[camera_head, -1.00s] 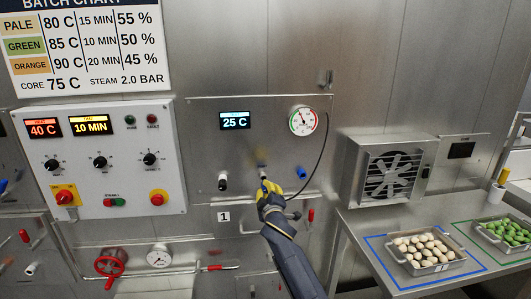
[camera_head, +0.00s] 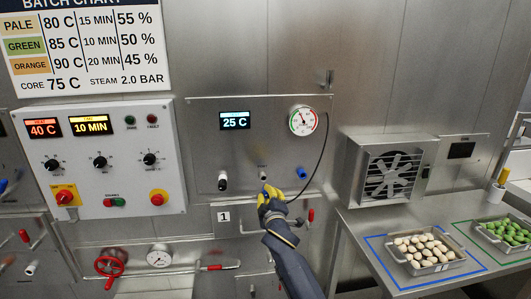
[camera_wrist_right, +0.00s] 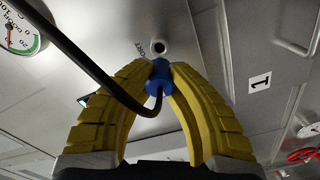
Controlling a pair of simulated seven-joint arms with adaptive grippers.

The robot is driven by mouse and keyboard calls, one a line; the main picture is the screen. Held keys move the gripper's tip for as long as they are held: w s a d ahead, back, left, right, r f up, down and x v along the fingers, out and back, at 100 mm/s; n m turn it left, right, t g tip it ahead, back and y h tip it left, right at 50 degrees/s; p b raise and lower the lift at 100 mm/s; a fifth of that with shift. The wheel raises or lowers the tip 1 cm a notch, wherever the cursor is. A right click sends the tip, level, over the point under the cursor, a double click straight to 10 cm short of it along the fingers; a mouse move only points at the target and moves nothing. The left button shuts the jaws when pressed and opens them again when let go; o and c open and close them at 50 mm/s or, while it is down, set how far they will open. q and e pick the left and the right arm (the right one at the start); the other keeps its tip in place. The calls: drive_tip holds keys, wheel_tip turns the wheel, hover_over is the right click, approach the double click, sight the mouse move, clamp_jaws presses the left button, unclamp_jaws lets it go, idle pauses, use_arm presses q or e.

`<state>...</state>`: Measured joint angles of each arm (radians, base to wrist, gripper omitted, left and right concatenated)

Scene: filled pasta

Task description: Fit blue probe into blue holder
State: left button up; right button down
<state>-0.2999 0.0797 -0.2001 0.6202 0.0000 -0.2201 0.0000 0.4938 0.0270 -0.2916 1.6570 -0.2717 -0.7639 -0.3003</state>
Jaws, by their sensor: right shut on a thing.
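My right gripper (camera_head: 267,191) is in front of the steel panel, below the 25 C display. In the right wrist view its yellow fingers (camera_wrist_right: 160,67) are shut on the blue probe (camera_wrist_right: 159,82), whose black cable runs toward the upper left. The probe points at a dark round port (camera_wrist_right: 160,47) in the panel; a small gap seems to separate them. In the head view the port (camera_head: 263,173) shows just above the gripper, and the probe is mostly hidden by the fingers. The blue holder (camera_head: 302,172) sticks out of the panel to the right of the gripper and looks empty. My left gripper is out of view.
The black cable (camera_head: 324,143) hangs between the round gauge (camera_head: 303,121) and my gripper, passing near the holder. A black-and-white knob (camera_head: 222,181) is left of the port. A red-tipped lever (camera_head: 311,215) is lower right. The fan box (camera_head: 388,174) stands farther right.

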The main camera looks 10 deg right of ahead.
idle(0.4)
drive_tip(key=shift+s+d+f, duration=0.1)
drive_tip(key=shift+d+f, duration=0.15)
drive_tip(key=s+d, duration=0.3)
drive_tip(key=d, duration=1.2)
drive_tip(key=shift+d+r, duration=0.2)
drive_tip(key=shift+r, duration=0.05)
drive_tip(key=shift+w, duration=0.1)
drive_tip(key=shift+w+d, duration=0.1)
drive_tip(key=shift+w, duration=2.65)
drive_tip(key=shift+w, duration=1.8)
